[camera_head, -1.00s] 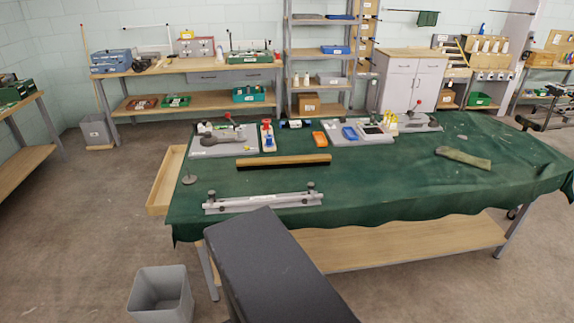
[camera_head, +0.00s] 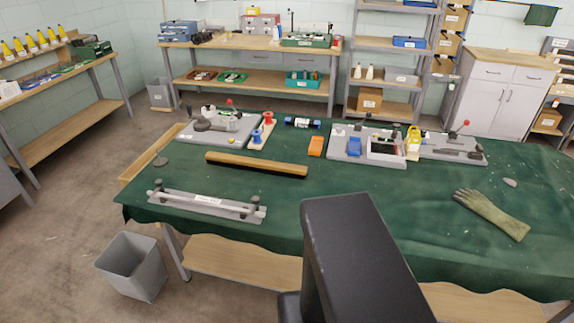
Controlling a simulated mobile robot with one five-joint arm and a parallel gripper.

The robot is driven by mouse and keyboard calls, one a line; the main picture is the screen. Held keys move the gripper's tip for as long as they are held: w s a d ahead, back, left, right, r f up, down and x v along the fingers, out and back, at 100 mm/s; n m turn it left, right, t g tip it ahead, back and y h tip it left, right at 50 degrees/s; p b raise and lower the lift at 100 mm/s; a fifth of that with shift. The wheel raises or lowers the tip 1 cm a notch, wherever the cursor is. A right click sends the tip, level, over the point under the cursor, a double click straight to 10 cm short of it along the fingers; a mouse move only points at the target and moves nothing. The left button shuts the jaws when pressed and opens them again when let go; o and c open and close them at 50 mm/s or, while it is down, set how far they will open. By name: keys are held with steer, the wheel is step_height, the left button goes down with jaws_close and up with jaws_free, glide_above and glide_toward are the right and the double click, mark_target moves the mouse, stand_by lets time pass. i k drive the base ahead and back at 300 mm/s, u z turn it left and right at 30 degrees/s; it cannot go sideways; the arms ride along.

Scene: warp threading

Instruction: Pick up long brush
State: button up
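The long brush (camera_head: 256,165) lies on the green cloth-covered table (camera_head: 280,215), left of the middle. It has a long light-brown wooden back and lies at a slight slant, its right end nearer to me. A dark grey link of my arm rises in the lower middle, to the right of and nearer than the brush. My gripper is not in view.
A grey bar fixture (camera_head: 207,204) lies in front of the brush. Behind it are a grey board (camera_head: 222,138), an orange block (camera_head: 316,147) and a tray of parts (camera_head: 386,150). A glove (camera_head: 492,213) lies at right. A bin (camera_head: 134,266) stands on the floor.

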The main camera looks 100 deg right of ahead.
mark_target(234, 161)
steer(key=u, duration=0.15)
steer(key=k, duration=0.7)
steer(key=z, duration=1.55)
steer(key=i, duration=1.65)
steer(key=z, duration=0.05)
